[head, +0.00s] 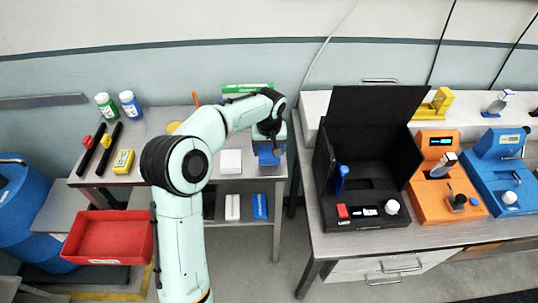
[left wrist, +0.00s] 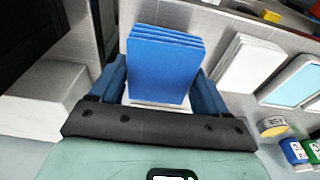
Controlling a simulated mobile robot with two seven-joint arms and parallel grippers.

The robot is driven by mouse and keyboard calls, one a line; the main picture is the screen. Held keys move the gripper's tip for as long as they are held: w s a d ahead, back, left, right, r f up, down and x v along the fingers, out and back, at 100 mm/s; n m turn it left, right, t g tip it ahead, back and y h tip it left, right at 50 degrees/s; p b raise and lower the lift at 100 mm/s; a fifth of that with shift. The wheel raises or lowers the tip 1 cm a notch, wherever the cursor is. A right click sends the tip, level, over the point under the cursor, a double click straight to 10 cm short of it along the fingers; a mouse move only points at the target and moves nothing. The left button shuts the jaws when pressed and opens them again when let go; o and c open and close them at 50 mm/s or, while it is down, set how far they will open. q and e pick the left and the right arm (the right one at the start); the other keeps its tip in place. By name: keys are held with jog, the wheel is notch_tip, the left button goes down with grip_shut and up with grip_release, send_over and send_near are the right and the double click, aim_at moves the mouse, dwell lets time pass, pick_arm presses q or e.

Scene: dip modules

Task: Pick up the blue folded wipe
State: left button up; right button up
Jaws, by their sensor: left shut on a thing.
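The blue folded wipe (left wrist: 165,68) shows in the left wrist view as a block of several stacked layers between my two gripper fingers. My left gripper (left wrist: 158,88) is shut on it, one finger at each side. In the head view the left gripper (head: 268,143) points down over the right end of the steel side table, with the blue wipe (head: 268,158) under it. A white surface shows just below the wipe in the wrist view; I cannot tell whether the wipe touches it. My right gripper is in neither view.
A white folded stack (head: 230,161) lies left of the wipe. Bottles (head: 131,104), black tools and a yellow device (head: 123,161) sit farther left on the side table (head: 90,176). A black lidded instrument (head: 366,190) stands on the right bench, across a gap.

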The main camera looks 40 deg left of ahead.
aim_at(269, 149)
pick_arm(q)
notch_tip(269, 149, up, 16)
jog(key=p, duration=0.2)
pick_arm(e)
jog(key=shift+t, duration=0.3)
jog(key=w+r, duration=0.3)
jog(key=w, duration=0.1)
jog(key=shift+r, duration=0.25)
